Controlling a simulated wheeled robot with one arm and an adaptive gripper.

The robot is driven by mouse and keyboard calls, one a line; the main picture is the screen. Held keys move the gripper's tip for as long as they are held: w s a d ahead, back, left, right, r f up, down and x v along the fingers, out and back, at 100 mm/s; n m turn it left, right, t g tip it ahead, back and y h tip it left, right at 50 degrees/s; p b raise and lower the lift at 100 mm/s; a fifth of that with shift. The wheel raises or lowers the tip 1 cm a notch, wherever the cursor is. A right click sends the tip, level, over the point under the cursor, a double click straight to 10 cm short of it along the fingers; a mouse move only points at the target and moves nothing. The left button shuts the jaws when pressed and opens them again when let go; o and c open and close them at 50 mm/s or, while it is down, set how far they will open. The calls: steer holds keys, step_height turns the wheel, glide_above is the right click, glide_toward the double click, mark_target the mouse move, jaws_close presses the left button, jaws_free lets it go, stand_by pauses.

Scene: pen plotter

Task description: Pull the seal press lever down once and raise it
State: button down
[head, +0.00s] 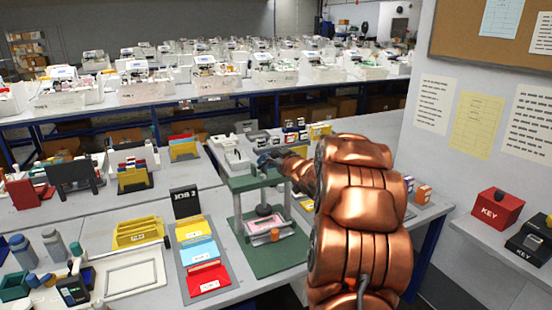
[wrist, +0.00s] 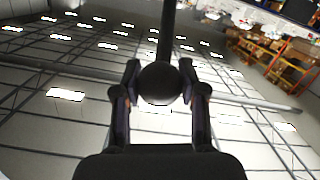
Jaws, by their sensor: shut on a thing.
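The seal press (head: 262,232) stands on the bench in the head view, with a green base, posts and a pink pad on its bed. My copper-coloured arm reaches in from the right to the top of the press. My gripper (head: 270,160) is at the top of the press, mostly hidden behind the arm. In the wrist view my gripper (wrist: 160,95) is shut on the dark round knob of the lever (wrist: 160,82). The lever's dark rod (wrist: 167,30) runs up and away from the knob. The lever's angle is hard to tell in the head view.
Yellow, blue and red envelopes (head: 203,255) lie in a grey rack left of the press, before a dark "JOB 2" sign (head: 185,202). A yellow tray (head: 138,232) is farther left. Small boxes (head: 422,194) stand right of my arm. A red key box (head: 496,208) sits on the right-hand bench.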

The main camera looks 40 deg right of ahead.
steer(key=shift+d+r, duration=0.1)
steer(key=shift+r, duration=0.05)
steer(key=c, duration=0.6)
jaws_free()
steer(key=shift+c, duration=0.2)
steer(key=v, duration=1.2)
steer(key=shift+f, duration=0.2)
